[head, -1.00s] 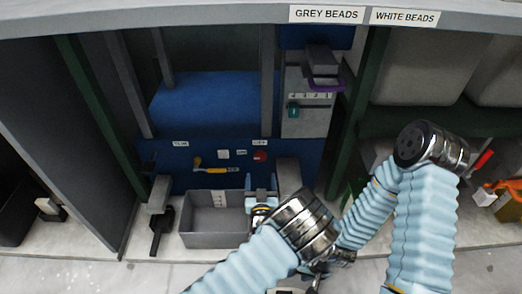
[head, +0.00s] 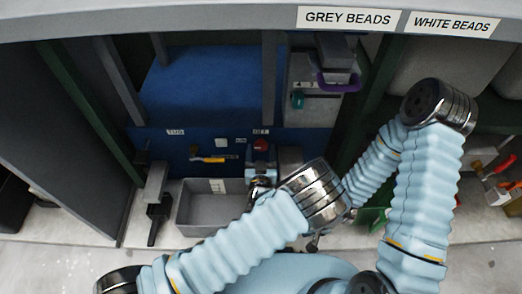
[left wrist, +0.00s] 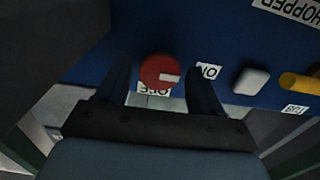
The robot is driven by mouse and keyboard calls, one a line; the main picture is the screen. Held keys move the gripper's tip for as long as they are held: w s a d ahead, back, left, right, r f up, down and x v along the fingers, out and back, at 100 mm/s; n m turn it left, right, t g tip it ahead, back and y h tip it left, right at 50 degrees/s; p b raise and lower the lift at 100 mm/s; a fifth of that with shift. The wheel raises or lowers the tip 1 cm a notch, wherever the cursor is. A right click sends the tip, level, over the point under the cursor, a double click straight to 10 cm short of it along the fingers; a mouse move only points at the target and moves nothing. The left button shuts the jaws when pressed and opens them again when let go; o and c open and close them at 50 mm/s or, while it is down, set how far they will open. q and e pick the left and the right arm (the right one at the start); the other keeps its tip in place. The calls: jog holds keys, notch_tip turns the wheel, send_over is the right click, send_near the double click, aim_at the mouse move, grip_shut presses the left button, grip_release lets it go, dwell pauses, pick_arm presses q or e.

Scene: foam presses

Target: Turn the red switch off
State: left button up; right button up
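The red switch (head: 261,145) is a round knob on the blue panel, below the OFF label and right of the ON label in the head view. In the left wrist view, the red switch (left wrist: 158,71) has a white mark pointing right, towards the ON label (left wrist: 208,72). The OFF label (left wrist: 154,89) is partly behind the knob. My left gripper (head: 260,160) is at the panel just below the switch. In the left wrist view its fingers (left wrist: 160,90) are open, one each side of the knob, with gaps. My right gripper is mostly hidden behind my left arm.
A yellow handle (head: 208,159) and a white button (head: 222,143) are left of the switch. A grey bin (head: 190,210) stands below the panel. A grey unit with a purple handle (head: 338,86) is at upper right. Dark-green posts flank the bay.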

pick_arm(q)
jog(key=c, duration=0.8)
jog(key=shift+m, duration=0.4)
pick_arm(e)
jog(key=shift+f, duration=0.25)
pick_arm(q)
jog(key=m+b, duration=0.1)
jog(key=m, duration=0.2)
jog(key=shift+f+b, duration=0.1)
jog(key=shift+b, duration=0.25)
jog(key=m+b, duration=0.1)
jog(key=m, duration=0.3)
jog(key=shift+m, duration=0.3)
jog(key=m+b, duration=0.1)
jog(key=m, duration=0.3)
jog(key=shift+a+m, duration=0.1)
jog(key=shift+m, duration=0.2)
pick_arm(e)
notch_tip(320, 180, down, 3)
jog(key=shift+f, duration=0.15)
pick_arm(q)
jog(key=m, duration=0.4)
jog(key=shift+m+b, duration=0.3)
jog(key=shift+m, duration=0.1)
pick_arm(e)
jog(key=shift+w+f, duration=0.1)
jog(key=shift+f, duration=0.2)
